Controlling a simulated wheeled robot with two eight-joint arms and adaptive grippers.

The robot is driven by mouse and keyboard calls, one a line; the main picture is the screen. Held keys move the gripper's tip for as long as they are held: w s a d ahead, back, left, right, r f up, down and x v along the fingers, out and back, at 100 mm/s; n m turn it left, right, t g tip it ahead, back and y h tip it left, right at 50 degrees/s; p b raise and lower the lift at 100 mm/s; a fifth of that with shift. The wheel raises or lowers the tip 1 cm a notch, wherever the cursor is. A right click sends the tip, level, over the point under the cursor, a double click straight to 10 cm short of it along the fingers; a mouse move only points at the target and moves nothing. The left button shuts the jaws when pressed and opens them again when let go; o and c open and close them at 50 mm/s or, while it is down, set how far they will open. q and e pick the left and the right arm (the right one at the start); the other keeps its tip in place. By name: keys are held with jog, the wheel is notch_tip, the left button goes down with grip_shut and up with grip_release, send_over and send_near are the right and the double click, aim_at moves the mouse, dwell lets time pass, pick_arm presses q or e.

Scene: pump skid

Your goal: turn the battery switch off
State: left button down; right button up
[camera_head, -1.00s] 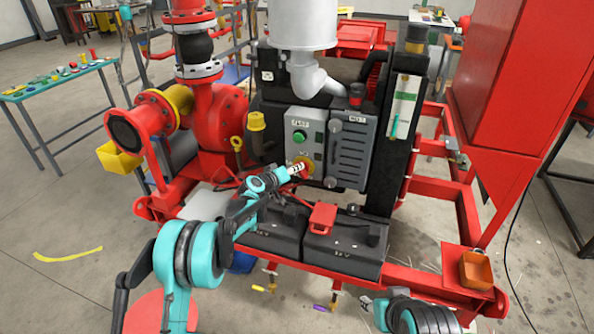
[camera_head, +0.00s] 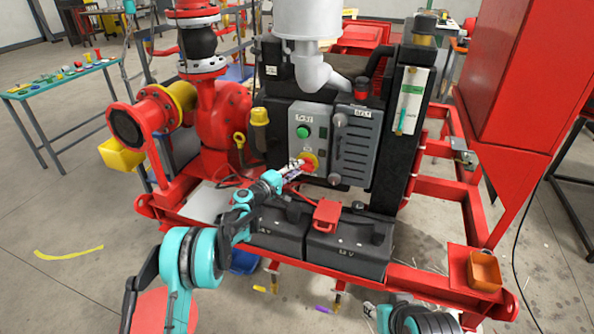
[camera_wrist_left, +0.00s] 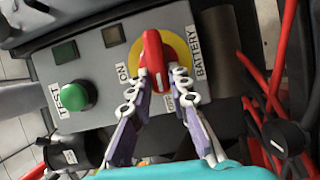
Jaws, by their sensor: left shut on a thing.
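The battery switch is a red handle (camera_wrist_left: 152,58) on a yellow round plate (camera_wrist_left: 178,52), on the grey control panel (camera_wrist_left: 105,22). In the left wrist view its labels read ON, OFF and BATTERY, with the OFF label partly covered. My left gripper (camera_wrist_left: 157,85) is shut on the red handle, one finger on each side. In the head view the left gripper (camera_head: 299,168) reaches the yellow plate (camera_head: 311,160) at the panel's lower part, and the fingers hide most of the handle. Of my right arm only a part shows at the bottom edge; its gripper cannot be made out.
A green TEST button (camera_wrist_left: 75,96) sits beside the switch on the same panel. Two black batteries (camera_head: 345,258) with a red cover (camera_head: 326,214) stand below it. A louvred grey door (camera_head: 355,145) is to the right. Red skid rails surround these.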

pick_arm(q)
jog(key=shift+f+n, duration=0.1)
jog(key=shift+n, duration=0.3)
jog(key=c, duration=1.4)
grip_release()
jog(key=v, duration=1.2)
jog(key=shift+f, duration=0.2)
